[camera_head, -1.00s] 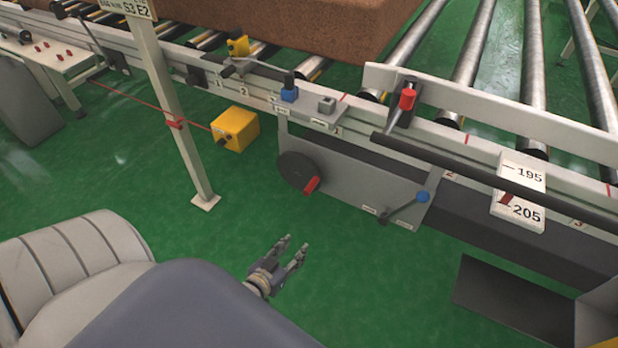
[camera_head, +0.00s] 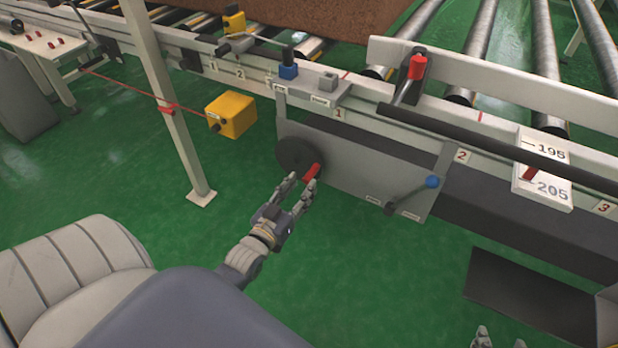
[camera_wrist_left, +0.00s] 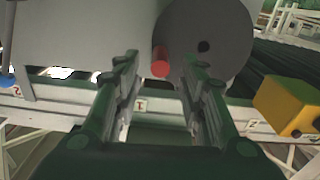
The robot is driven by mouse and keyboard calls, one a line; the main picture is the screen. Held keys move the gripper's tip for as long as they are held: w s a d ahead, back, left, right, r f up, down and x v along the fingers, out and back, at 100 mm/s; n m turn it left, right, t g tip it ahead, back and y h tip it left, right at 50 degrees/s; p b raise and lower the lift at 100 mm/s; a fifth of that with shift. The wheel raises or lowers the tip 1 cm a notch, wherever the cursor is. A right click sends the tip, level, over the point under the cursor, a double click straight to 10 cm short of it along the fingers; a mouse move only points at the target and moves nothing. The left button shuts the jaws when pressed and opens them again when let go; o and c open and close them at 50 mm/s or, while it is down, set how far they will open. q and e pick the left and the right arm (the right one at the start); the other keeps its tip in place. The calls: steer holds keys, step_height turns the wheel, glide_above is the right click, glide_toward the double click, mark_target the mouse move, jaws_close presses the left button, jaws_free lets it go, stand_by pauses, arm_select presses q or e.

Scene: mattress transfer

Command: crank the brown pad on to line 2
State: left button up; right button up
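The brown pad (camera_head: 330,16) lies on the rollers at the top of the head view. A dark crank wheel (camera_head: 297,154) with a red handle (camera_head: 312,172) is mounted on a grey panel under the conveyor rail. My left gripper (camera_head: 303,184) is open, with its fingertips close to the red handle. In the left wrist view the red handle (camera_wrist_left: 160,62) shows between and beyond the open fingers (camera_wrist_left: 160,75); contact cannot be seen. Line label 2 (camera_head: 462,156) is on the rail, right of label 1 (camera_head: 338,114). Only fingertips of my right gripper (camera_head: 497,340) show at the bottom edge.
A red-capped post (camera_head: 417,66) and a 195/205 scale (camera_head: 541,180) stand along the rail. A yellow box (camera_head: 231,115) hangs left of the wheel.

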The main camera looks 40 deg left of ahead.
mark_target(305, 181)
arm_select(q)
steer(key=w+b, duration=0.1)
steer(key=w, duration=0.3)
steer(key=shift+w+a, duration=0.1)
steer(key=shift+a, duration=0.1)
steer(key=shift+w, duration=0.45)
arm_select(e)
steer(key=w+a+r+t+y, duration=0.1)
steer(key=w+r+t, duration=0.2)
steer(key=w+r, duration=0.1)
steer(key=shift+a+r, duration=0.4)
arm_select(q)
steer(key=shift+c, duration=0.3)
arm_select(e)
steer(key=shift+w, duration=0.1)
arm_select(q)
jaws_close()
